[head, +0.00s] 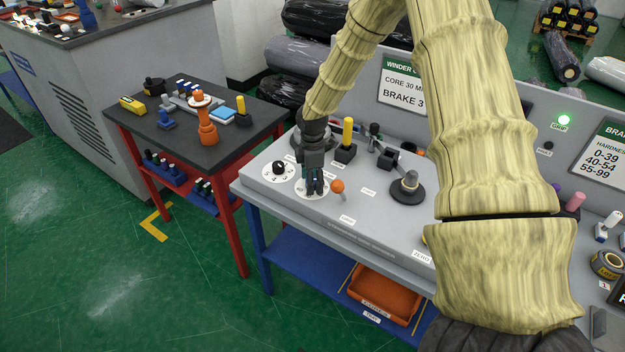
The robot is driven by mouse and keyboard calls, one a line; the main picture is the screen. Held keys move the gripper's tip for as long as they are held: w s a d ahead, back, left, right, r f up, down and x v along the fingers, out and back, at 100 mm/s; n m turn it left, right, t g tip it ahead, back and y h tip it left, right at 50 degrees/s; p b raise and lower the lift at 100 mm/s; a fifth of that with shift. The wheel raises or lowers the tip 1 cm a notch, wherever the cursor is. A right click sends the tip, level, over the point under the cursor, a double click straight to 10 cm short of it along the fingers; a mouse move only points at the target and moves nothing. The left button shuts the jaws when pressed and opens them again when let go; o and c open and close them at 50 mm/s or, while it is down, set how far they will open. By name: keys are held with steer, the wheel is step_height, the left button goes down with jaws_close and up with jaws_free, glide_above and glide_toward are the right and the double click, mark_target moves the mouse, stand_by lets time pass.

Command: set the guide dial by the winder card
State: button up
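The winder card (403,82) stands on the back panel of the grey console, partly covered by my arm; it reads "CORE 30 M…" and "BRAKE 3", with the rest hidden. Two white dials sit at the console's left end. The left dial (269,174) has a black knob and is clear of my gripper. My gripper (315,189) points down over the right dial (302,193), covering its middle and knob. The fingertips are at or just above the dial face; I cannot tell whether they grip the knob. The dial names are too small to read.
Close by are an orange ball-topped lever (338,187), a yellow-handled lever (347,138) and a black round base with a grey knob (407,190). A green lamp (564,120) is lit. A dark side table (182,140) with tools stands left. An orange bin (385,298) sits below.

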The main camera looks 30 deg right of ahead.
step_height(320, 180, up, 12)
stand_by(0.6)
stand_by(0.5)
